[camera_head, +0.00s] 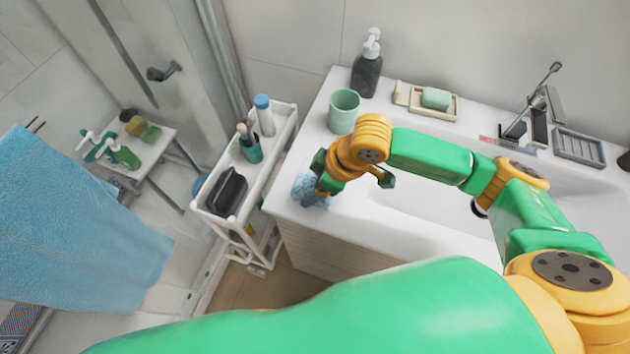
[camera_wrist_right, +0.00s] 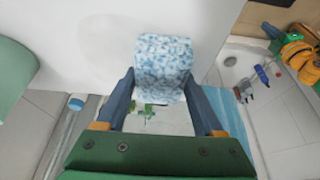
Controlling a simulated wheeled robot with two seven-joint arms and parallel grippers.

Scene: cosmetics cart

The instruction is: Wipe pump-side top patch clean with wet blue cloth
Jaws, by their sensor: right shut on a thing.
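The blue-and-white mottled cloth (camera_head: 312,191) is at the front left corner of the white washbasin counter (camera_head: 352,205). My right gripper (camera_head: 323,178) is shut on it. In the right wrist view the cloth (camera_wrist_right: 163,66) sits bunched between the two fingertips, over the counter's edge. I cannot tell how firmly it presses on the top. The grey pump bottle (camera_head: 367,68) stands upright at the counter's back left. No distinct stain shows; the cloth and gripper hide part of the surface. My left gripper is not in view.
A pale green cup (camera_head: 344,111) stands close behind my right wrist. A soap dish (camera_head: 434,101) and the faucet (camera_head: 530,105) are along the back. A white cart (camera_head: 275,150) holding bottles and a black item stands left of the counter. A blue towel (camera_head: 75,225) hangs at far left.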

